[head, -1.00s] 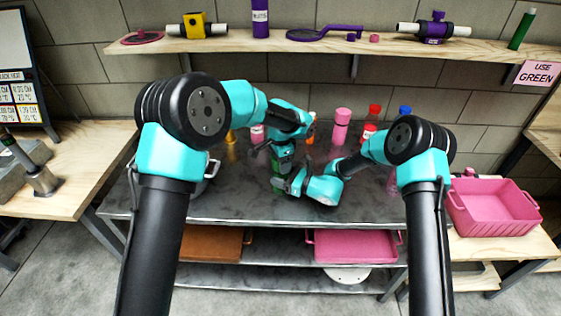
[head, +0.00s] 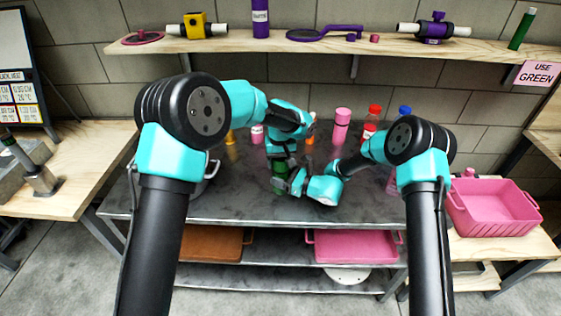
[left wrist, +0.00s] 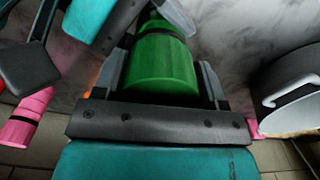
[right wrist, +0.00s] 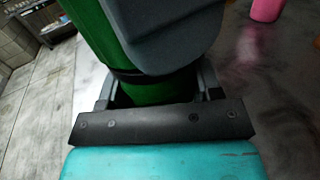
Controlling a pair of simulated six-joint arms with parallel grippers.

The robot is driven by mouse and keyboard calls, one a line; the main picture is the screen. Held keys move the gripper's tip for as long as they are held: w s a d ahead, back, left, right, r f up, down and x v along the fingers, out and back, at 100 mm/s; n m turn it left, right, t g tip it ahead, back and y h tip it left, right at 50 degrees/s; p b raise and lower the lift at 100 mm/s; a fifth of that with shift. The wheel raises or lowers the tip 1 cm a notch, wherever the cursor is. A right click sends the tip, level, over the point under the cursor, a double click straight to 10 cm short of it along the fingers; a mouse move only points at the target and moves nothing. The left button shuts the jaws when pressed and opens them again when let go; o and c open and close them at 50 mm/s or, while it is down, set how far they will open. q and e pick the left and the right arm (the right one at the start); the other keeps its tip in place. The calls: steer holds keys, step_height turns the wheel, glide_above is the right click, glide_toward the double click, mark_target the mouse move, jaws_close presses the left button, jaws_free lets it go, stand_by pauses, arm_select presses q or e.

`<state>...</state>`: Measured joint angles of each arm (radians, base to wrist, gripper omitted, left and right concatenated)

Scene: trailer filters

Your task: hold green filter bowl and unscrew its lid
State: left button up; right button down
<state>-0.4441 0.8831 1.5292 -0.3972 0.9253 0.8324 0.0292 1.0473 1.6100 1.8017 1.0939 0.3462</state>
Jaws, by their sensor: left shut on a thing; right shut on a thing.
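The green filter (head: 279,183) is upright above the middle of the grey metal table, mostly hidden by my grippers in the head view. My left gripper (head: 281,158) comes down from above. In the left wrist view its fingers are shut on both sides of the ridged green lid (left wrist: 160,65). My right gripper (head: 292,182) comes in from the right, lower down. In the right wrist view its fingers are shut on the green bowl (right wrist: 130,90), and a dark grey gripper part covers much of it. The thread between lid and bowl is hidden.
Pink (head: 341,125), red-capped (head: 374,113) and blue-capped (head: 404,111) bottles stand behind at the right. A grey pot (head: 211,170) is at the left of the table. A pink crate (head: 490,208) stands on the right bench. The table front is clear.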

arm_select(q)
steer(key=shift+r, duration=0.2)
stand_by(0.7)
steer(key=shift+r, duration=0.35)
steer(key=shift+r, duration=0.65)
steer(key=shift+r, duration=1.9)
arm_select(e)
steer(key=shift+c, duration=1)
jaws_free()
